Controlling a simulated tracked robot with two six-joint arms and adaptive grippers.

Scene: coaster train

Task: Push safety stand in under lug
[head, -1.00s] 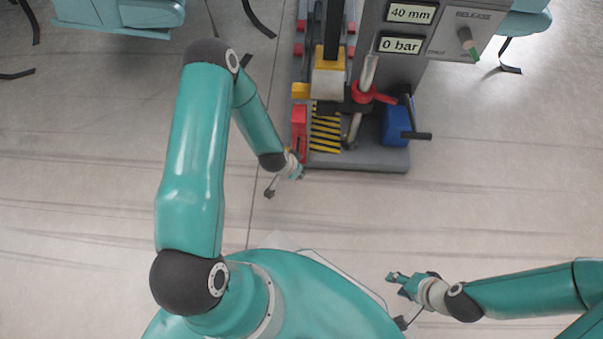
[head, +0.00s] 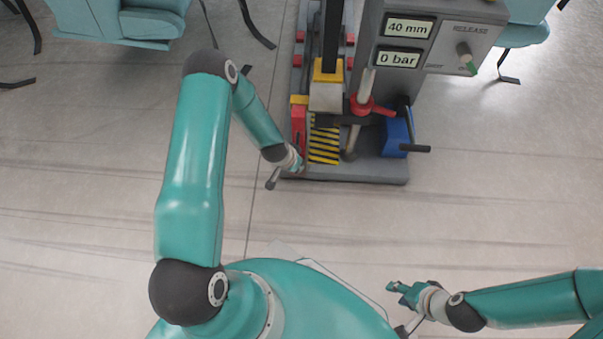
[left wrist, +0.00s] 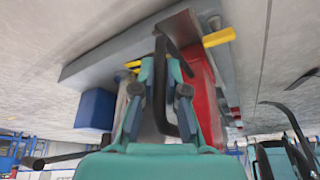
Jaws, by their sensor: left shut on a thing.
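The safety stand (head: 299,127) is the red upright piece at the front left of the grey base; it also shows in the left wrist view (left wrist: 207,95). A yellow bar (head: 299,99) sits just beyond its far end and may be the lug; a yellow bar (left wrist: 218,37) also shows in the left wrist view. I cannot tell whether they overlap. My left gripper (head: 299,166) is at the stand's near end, and in the left wrist view its fingers (left wrist: 165,82) are closed around the stand's dark handle. My right gripper (head: 396,288) is away over bare floor; its jaw state is unclear.
The grey base (head: 370,170) carries a yellow-black striped patch (head: 325,146), a red-collared lever (head: 362,105) and a blue block (head: 396,135) with a black handle. The panel (head: 402,40) reads 40 mm and 0 bar. Floor in front is clear.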

